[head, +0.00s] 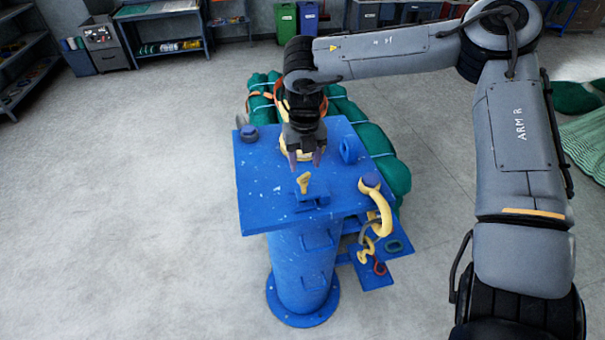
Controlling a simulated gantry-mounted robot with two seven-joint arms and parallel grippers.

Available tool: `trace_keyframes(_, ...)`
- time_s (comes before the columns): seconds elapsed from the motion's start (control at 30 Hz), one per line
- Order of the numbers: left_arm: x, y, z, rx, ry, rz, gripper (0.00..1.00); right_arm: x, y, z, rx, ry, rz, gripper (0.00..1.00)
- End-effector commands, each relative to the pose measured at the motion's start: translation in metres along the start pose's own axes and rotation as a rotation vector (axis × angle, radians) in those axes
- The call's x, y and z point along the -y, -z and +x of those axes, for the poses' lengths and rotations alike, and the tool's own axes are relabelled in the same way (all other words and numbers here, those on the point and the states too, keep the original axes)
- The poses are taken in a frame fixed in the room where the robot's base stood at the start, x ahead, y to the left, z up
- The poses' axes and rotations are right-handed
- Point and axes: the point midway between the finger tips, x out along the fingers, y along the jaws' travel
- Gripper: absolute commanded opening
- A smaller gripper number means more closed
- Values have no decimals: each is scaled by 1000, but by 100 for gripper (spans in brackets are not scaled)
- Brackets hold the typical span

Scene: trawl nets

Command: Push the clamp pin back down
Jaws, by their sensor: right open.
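The small yellow pin (304,183), likely the clamp pin, stands upright in a blue block (318,198) near the front edge of the blue stand's top plate (265,190). Its yellow head shows above the block; how deep it sits cannot be told. My right gripper (305,161) points down over the plate, its two fingers apart and empty. In the picture it is just above and behind the pin, apart from it. A pale yellow round thing (284,147) is partly hidden behind the gripper. My left gripper is not in view.
A blue upright lug (348,149) and a dark knob (249,132) stand on the plate. A yellow hook (381,208) hangs at its right edge above lower shelves with rings. Green net bundles (385,165) lie behind. Floor at left is clear.

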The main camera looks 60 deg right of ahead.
Motion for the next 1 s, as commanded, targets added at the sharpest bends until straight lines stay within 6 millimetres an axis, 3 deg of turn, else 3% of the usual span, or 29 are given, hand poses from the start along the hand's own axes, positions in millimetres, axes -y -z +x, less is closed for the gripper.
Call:
trace_keyframes(0.2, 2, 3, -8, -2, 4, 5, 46, 0, 1, 34, -3, 0, 0, 52)
trace_keyframes(0.4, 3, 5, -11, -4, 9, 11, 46, 0, 0, 54, -1, -1, 0, 52)
trace_keyframes(0.83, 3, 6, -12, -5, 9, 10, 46, 0, 0, 61, 1, -2, 0, 52)
trace_keyframes(1.0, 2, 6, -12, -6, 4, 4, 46, 0, 0, 61, 1, -2, 0, 25)
